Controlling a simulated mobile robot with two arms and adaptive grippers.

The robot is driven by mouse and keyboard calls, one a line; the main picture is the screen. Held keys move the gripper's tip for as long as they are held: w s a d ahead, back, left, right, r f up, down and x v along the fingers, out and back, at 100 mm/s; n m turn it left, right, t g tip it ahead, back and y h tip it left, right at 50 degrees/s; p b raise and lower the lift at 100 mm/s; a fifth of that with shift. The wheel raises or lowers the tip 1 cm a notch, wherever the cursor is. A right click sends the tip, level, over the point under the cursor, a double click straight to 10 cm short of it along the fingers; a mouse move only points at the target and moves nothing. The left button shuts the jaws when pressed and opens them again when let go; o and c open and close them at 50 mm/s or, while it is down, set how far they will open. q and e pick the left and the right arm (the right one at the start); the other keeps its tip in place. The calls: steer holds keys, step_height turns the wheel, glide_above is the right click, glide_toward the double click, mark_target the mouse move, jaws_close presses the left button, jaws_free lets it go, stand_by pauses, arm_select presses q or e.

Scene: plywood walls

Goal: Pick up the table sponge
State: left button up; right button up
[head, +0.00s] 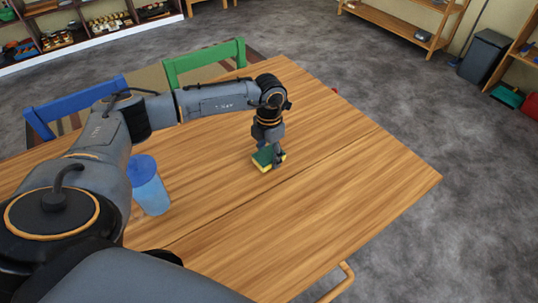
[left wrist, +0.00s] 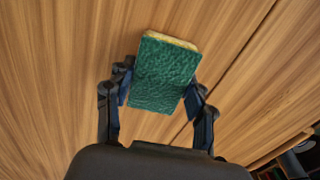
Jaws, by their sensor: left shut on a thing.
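The table sponge (head: 263,158) is yellow with a dark green scouring side. I cannot tell whether the sponge touches the tabletop. My right gripper is not in view.
A blue chair (head: 75,108) and a green chair (head: 205,60) stand at the far side. The table's right part is clear. Shelves and a dark bin (head: 485,55) stand farther back.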

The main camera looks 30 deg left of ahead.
mark_target(269, 153)
arm_select(q)
step_height(269, 153, up, 3)
steer(key=shift+b, duration=0.4)
steer(key=s+r, duration=0.2)
steer(key=s+d+r, duration=0.1)
steer(key=s+r, duration=0.1)
steer(key=r, duration=0.1)
steer(key=s+d+r+b, duration=0.1)
steer(key=s+d+r, duration=0.2)
steer(key=s, duration=0.6)
steer(key=shift+s+r, duration=0.25)
steer(key=shift+r, duration=0.7)
